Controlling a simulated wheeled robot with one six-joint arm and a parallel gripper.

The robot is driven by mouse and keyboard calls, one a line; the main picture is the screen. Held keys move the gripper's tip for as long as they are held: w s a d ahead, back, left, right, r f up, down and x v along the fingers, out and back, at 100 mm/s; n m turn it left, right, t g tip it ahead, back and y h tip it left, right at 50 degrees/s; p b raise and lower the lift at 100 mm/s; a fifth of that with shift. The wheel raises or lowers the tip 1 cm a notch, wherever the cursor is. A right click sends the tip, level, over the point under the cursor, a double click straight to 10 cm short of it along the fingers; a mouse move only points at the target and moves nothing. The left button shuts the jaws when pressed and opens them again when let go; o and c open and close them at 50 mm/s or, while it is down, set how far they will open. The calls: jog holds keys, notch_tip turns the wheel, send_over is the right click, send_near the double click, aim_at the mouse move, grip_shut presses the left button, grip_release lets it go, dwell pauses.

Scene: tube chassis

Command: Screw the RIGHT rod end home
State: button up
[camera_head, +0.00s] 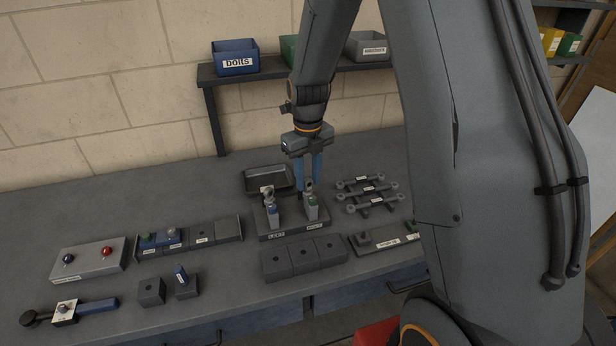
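A dark fixture (290,232) stands in the middle of the bench, with small labels on its front edge. On its left side is an upright part with a blue block (273,213) and a rod end (267,192) on top.
A dark tray (268,180) lies behind the fixture. A rack of rods (370,192) is close on its right. A block with holes (303,258) stands in front. A shelf (270,75) with bins runs along the wall. Bare bench (215,285) shows at front left.

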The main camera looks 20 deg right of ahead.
jog(key=shift+r, duration=0.1)
jog(key=shift+r+p, duration=1.15)
jog(key=shift+r, duration=0.3)
jog(key=n, duration=0.4)
jog(key=shift+n, duration=0.4)
jog(key=n, duration=0.4)
jog(key=shift+n, duration=0.4)
jog(key=n, duration=0.4)
jog(key=shift+n, duration=0.4)
jog(key=n, duration=0.3)
jog(key=shift+n, duration=0.3)
